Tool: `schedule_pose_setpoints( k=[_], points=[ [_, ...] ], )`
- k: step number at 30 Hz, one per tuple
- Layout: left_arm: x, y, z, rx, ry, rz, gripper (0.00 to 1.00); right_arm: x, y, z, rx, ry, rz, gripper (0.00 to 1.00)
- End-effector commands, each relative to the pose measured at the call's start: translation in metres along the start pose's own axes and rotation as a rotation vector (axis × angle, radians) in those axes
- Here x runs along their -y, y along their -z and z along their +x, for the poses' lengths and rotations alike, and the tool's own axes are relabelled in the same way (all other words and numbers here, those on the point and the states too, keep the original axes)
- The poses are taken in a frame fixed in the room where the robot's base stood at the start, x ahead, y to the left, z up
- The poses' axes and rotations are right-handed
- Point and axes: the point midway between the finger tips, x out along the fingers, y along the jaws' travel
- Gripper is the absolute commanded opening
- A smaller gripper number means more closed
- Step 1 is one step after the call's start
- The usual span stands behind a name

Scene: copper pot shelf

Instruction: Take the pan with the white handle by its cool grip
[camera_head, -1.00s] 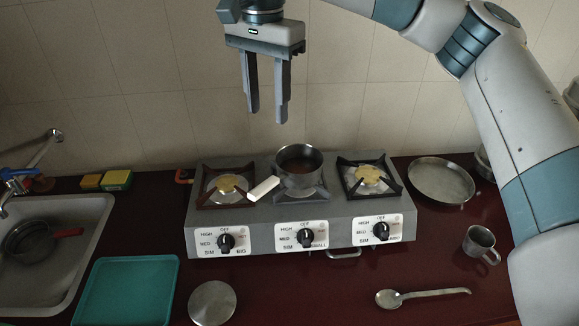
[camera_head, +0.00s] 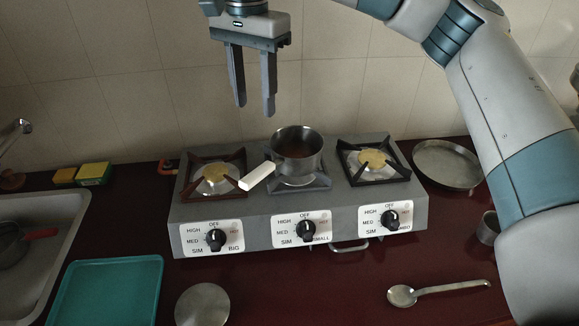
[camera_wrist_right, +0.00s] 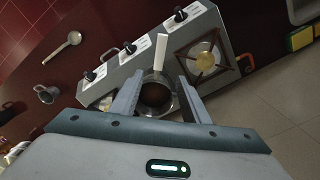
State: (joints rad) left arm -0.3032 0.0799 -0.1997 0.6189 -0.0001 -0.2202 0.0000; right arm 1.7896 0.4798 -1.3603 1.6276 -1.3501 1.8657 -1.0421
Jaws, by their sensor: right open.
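The pan with the white handle (camera_head: 297,153) sits on the middle burner of the grey stove. Its white handle (camera_head: 257,176) points to the front left, toward the left burner. In the right wrist view the pan (camera_wrist_right: 156,95) shows between my fingers, with the handle (camera_wrist_right: 161,52) beyond them. My right gripper (camera_head: 255,110) is open and empty. It hangs above and a little left of the pan, pointing down, apart from it. My left gripper is in neither view.
The stove (camera_head: 300,215) has free left and right burners and front knobs. A teal tray (camera_head: 107,290), a round lid (camera_head: 202,305) and a spoon (camera_head: 438,290) lie in front. A shallow pan (camera_head: 447,164) and a metal cup (camera_head: 488,228) stand right. A sink (camera_head: 45,245) is left.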

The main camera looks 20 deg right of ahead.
Motion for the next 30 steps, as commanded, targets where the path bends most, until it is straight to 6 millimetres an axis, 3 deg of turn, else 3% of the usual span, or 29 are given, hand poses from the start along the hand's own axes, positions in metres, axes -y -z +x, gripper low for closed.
schedule_pose_setpoints(
  k=[3, 7, 21, 30],
  points=[
    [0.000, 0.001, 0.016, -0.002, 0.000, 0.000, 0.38, 0.000, 0.000, 0.016, 0.000, 0.000, 0.000, 0.42],
    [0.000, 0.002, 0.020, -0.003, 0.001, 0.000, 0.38, 0.000, 0.000, 0.019, 0.000, 0.000, 0.000, 0.42],
    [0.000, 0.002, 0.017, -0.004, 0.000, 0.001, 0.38, 0.000, 0.000, 0.022, 0.000, -0.001, 0.000, 0.42],
    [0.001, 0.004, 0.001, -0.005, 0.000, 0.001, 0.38, -0.001, 0.000, 0.057, 0.001, -0.004, 0.000, 0.42]
  ],
)
